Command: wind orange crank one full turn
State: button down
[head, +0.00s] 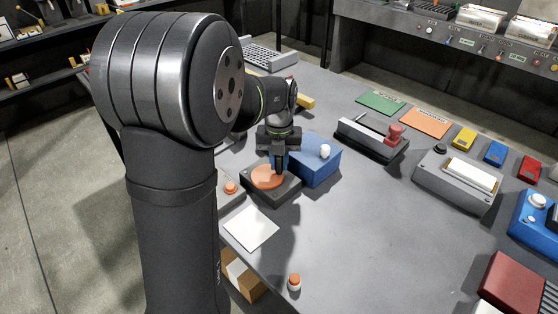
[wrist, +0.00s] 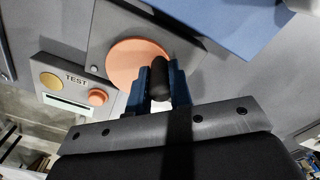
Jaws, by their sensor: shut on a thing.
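The orange crank (head: 266,177) is a round orange disc on a dark square base (head: 284,193) near the table's left edge. In the wrist view the orange disc (wrist: 128,58) shows behind my fingers, with a black upright knob (wrist: 159,76) standing at its right side. My gripper (head: 279,162) reaches down over the disc's right side. In the wrist view my gripper (wrist: 160,88) has its two blue fingers on either side of the black knob, shut on it. The knob's lower part is partly hidden.
A blue box (head: 317,165) with a white knob stands close at the right of the crank base. A grey TEST panel (wrist: 75,85) with yellow and orange buttons lies to the left. A white sheet (head: 250,229) lies in front. The table's middle is clear.

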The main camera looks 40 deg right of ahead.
jog(key=c, duration=1.3)
grip_release()
jog(key=shift+r, duration=0.1)
notch_tip(320, 180, up, 17)
jog(key=shift+r, duration=0.15)
